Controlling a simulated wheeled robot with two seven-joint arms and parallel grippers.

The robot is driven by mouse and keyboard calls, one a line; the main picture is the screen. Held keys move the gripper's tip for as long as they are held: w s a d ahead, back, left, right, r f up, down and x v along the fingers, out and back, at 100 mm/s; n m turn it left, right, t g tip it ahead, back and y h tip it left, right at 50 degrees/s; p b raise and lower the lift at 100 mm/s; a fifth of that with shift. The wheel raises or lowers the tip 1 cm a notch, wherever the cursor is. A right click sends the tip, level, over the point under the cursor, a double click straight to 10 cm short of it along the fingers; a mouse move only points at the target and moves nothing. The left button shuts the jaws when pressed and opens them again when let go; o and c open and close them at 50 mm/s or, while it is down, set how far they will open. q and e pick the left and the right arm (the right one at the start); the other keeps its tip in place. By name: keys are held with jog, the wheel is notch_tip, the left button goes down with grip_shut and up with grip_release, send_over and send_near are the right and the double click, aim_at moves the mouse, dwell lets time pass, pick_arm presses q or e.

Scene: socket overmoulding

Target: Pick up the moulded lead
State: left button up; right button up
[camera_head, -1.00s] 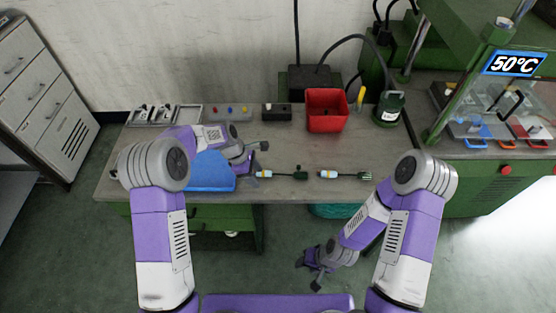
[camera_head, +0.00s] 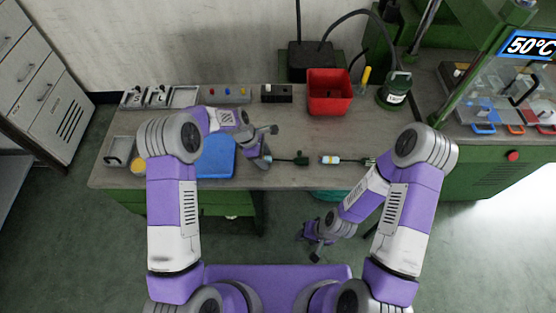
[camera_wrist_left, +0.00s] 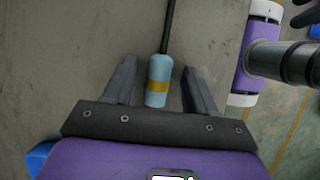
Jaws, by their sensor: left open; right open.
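Two leads lie on the bench. The left lead (camera_head: 288,160) has a dark cable and a dark green plug at its right end. In the left wrist view its light blue end with a yellow band (camera_wrist_left: 159,82) lies between my open fingers, with no visible grip on it. My left gripper (camera_head: 268,145) covers that end in the head view; it also shows in the left wrist view (camera_wrist_left: 158,88). The right lead (camera_head: 331,160) has a white, blue and yellow end and a green plug. My right gripper (camera_head: 316,241) is open and empty, low in front of the bench.
A blue mat (camera_head: 216,160) lies left of the leads. A red bin (camera_head: 329,92), a black block (camera_head: 277,93) and a green-based device (camera_head: 395,91) stand behind. Grey trays (camera_head: 160,97) are at the back left. The press (camera_head: 500,95) stands at right.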

pick_arm(q)
jog(key=shift+c, duration=0.3)
grip_shut()
jog(key=shift+r, duration=0.1)
notch_tip(320, 180, up, 10)
jog(key=p, duration=0.1)
jog(key=c, duration=0.6)
grip_release()
grip_shut()
